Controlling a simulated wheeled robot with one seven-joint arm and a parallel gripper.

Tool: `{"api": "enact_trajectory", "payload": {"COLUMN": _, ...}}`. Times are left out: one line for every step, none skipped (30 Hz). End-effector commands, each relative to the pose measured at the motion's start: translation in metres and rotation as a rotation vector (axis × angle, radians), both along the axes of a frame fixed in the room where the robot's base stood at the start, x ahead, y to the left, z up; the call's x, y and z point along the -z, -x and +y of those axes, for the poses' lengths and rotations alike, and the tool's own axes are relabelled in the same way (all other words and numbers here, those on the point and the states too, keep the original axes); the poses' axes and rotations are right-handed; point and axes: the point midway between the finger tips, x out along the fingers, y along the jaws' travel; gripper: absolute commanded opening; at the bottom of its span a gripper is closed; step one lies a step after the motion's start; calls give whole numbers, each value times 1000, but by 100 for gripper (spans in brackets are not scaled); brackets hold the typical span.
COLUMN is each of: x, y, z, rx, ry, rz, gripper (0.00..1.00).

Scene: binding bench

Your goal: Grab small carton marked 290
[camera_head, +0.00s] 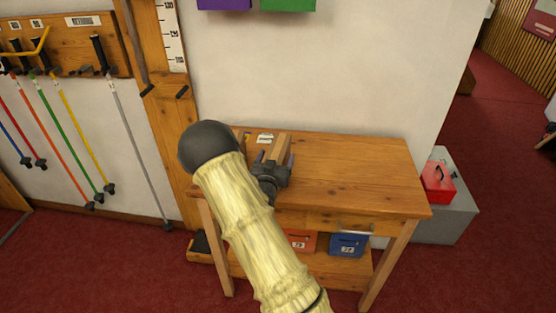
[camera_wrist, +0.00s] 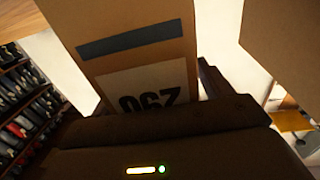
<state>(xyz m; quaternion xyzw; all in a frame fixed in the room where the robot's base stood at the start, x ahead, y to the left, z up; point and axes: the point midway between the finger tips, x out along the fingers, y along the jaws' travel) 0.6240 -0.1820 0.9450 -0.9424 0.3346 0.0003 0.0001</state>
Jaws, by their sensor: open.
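A tan carton (camera_wrist: 140,55) with a dark stripe and a white label reading 290 upside down fills the middle of the wrist view. Its lower end is hidden behind the dark body of my gripper. In the head view, my gripper (camera_head: 275,162) is over the wooden bench, its fingers apart on either side of a tan carton (camera_head: 283,145), which is mostly hidden by the arm and gripper. I cannot tell whether the fingers touch it.
A second tan carton surface (camera_wrist: 285,45) is close at the right in the wrist view. The bench top (camera_head: 360,175) is clear to the right. Red (camera_head: 300,240) and blue (camera_head: 347,244) bins sit on the lower shelf. A red box (camera_head: 438,182) stands right of the bench.

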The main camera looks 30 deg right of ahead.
Motion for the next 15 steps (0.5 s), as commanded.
{"api": "enact_trajectory", "payload": {"x": 0, "y": 0, "z": 0, "rx": 0, "ry": 0, "rz": 0, "gripper": 78}}
{"api": "enact_trajectory", "payload": {"x": 0, "y": 0, "z": 0, "rx": 0, "ry": 0, "rz": 0, "gripper": 78}}
{"api": "enact_trajectory", "payload": {"x": 0, "y": 0, "z": 0, "rx": 0, "ry": 0, "rz": 0, "gripper": 78}}
{"api": "enact_trajectory", "payload": {"x": 0, "y": 0, "z": 0, "rx": 0, "ry": 0, "rz": 0, "gripper": 78}}
{"api": "enact_trajectory", "payload": {"x": 0, "y": 0, "z": 0, "rx": 0, "ry": 0, "rz": 0, "gripper": 78}}
{"api": "enact_trajectory", "payload": {"x": 0, "y": 0, "z": 0, "rx": 0, "ry": 0, "rz": 0, "gripper": 78}}
{"api": "enact_trajectory", "payload": {"x": 0, "y": 0, "z": 0, "rx": 0, "ry": 0, "rz": 0, "gripper": 78}}
{"api": "enact_trajectory", "payload": {"x": 0, "y": 0, "z": 0, "rx": 0, "ry": 0, "rz": 0, "gripper": 78}}
{"api": "enact_trajectory", "payload": {"x": 0, "y": 0, "z": 0, "rx": 0, "ry": 0, "rz": 0, "gripper": 78}}
{"api": "enact_trajectory", "payload": {"x": 0, "y": 0, "z": 0, "rx": 0, "ry": 0, "rz": 0, "gripper": 78}}
{"api": "enact_trajectory", "payload": {"x": 0, "y": 0, "z": 0, "rx": 0, "ry": 0, "rz": 0, "gripper": 78}}
{"api": "enact_trajectory", "payload": {"x": 0, "y": 0, "z": 0, "rx": 0, "ry": 0, "rz": 0, "gripper": 78}}
{"api": "enact_trajectory", "payload": {"x": 0, "y": 0, "z": 0, "rx": 0, "ry": 0, "rz": 0, "gripper": 78}}
{"api": "enact_trajectory", "payload": {"x": 0, "y": 0, "z": 0, "rx": 0, "ry": 0, "rz": 0, "gripper": 78}}
{"api": "enact_trajectory", "payload": {"x": 0, "y": 0, "z": 0, "rx": 0, "ry": 0, "rz": 0, "gripper": 74}}
